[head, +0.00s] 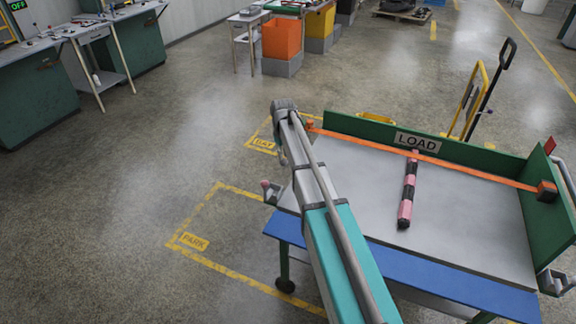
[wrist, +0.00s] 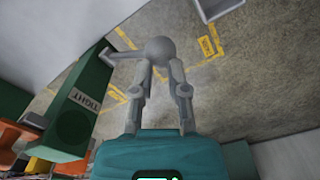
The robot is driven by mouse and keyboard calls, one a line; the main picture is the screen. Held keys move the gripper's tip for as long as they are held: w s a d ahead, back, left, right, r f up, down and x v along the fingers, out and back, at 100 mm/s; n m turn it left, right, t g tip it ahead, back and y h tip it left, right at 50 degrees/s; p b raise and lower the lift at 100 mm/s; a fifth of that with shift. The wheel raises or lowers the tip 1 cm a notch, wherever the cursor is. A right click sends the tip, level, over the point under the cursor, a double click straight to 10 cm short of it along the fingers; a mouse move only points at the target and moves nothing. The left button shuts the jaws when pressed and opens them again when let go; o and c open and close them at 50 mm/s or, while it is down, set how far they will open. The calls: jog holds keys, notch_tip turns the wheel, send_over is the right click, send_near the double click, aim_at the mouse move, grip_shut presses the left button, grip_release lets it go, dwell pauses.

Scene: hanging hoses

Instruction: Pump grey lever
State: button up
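In the wrist view, the grey lever (wrist: 125,54) reaches from the green panel on the left to a round grey knob (wrist: 160,50). My gripper (wrist: 161,68) has one finger on each side of the knob's near part, and both tips appear to touch it. A plate reading TIGHT (wrist: 84,98) is on the green panel (wrist: 68,125). In the head view, my arm slants up across the left side of the load table, and neither the gripper's fingers nor the lever can be made out clearly.
A green board with a LOAD sign (head: 417,142) stands behind. A yellow-framed cart (head: 470,100) is beyond. The floor (head: 130,230) at left is open.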

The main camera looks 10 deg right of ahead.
aim_at(282, 162)
jog(key=shift+f+b, duration=0.45)
jog(key=shift+f, duration=0.05)
jog(key=shift+s+a+f+b, duration=0.2)
jog(key=shift+s+f+b, duration=0.1)
jog(key=shift+f+b, duration=0.35)
jog(key=shift+s+a+f+b, duration=0.2)
jog(key=shift+s+f+b, duration=0.1)
jog(key=shift+f+b, duration=0.35)
jog(key=shift+f, duration=0.1)
jog(key=shift+s+a+f+b, duration=0.1)
jog(key=shift+s+f+b, duration=0.1)
jog(key=shift+f+b, duration=0.6)
jog(key=shift+s+a+f+b, duration=0.1)
jog(key=shift+s+f+b, duration=0.05)
jog(key=shift+f+b, duration=0.55)
jog(key=shift+r, duration=0.1)
